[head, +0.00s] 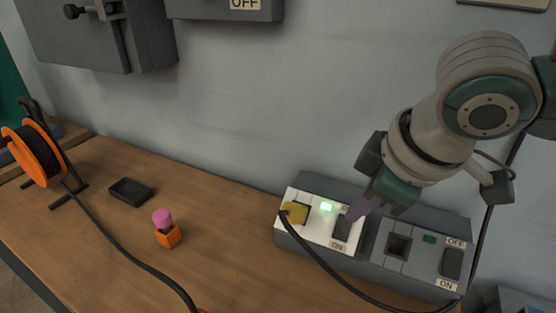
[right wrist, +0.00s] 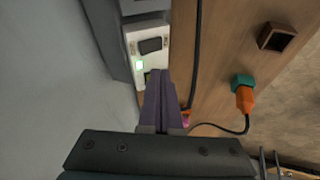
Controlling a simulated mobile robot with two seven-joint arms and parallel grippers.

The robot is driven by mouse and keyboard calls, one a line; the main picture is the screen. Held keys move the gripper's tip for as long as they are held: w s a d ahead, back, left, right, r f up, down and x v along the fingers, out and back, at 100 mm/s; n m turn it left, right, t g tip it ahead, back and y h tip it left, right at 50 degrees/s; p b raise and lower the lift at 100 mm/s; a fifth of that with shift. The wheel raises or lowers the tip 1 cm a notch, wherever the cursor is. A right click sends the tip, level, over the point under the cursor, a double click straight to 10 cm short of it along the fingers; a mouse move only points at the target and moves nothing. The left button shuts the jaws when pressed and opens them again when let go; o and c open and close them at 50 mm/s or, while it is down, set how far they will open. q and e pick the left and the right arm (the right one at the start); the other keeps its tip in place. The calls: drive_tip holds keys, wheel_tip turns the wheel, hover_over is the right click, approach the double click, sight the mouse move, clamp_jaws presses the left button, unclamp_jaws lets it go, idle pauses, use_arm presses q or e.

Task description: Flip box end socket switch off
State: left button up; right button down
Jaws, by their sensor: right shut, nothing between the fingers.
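A grey socket box (head: 420,285) stands on the bench against the wall. Its left end socket has a white face (head: 316,236) with a yellow plug (head: 295,213) in it and a lit green lamp (head: 327,207). The dark rocker switch (head: 342,229) sits right of the lamp, with ON marked below it; the upper label is mostly hidden by my fingers. My right gripper (head: 354,212) is shut and empty, its purple fingertips at the switch's upper end; contact is unclear. In the right wrist view the switch (right wrist: 150,45) and lamp (right wrist: 140,65) show beyond the fingertips (right wrist: 159,76). My left gripper is not in view.
The box's right socket (head: 398,246) is empty, with its own switch (head: 452,263) and a dark lamp. A black cable crosses the box's front. An orange cable reel (head: 35,152), a dark tray (head: 131,191) and an orange-and-pink item (head: 166,229) stand left on the bench.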

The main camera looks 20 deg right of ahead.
drive_tip(key=b, duration=0.1)
hover_over(339, 231)
drive_tip(key=s, duration=0.2)
wheel_tip(339, 231, down, 5)
drive_tip(key=shift+w+f, duration=0.1)
drive_tip(key=shift+w+d+f, duration=0.3)
drive_tip(key=shift+d+f, duration=0.05)
drive_tip(key=shift+d, duration=0.05)
drive_tip(key=shift+w+d+f, duration=0.15)
drive_tip(key=shift+w+d, duration=0.05)
drive_tip(key=shift+s+a, duration=0.1)
drive_tip(key=shift+s+a+p, duration=0.25)
drive_tip(key=shift+a+p, duration=0.05)
drive_tip(key=shift+p, duration=0.2)
drive_tip(key=shift+s+a+f, duration=0.15)
drive_tip(key=shift+s+a, duration=0.05)
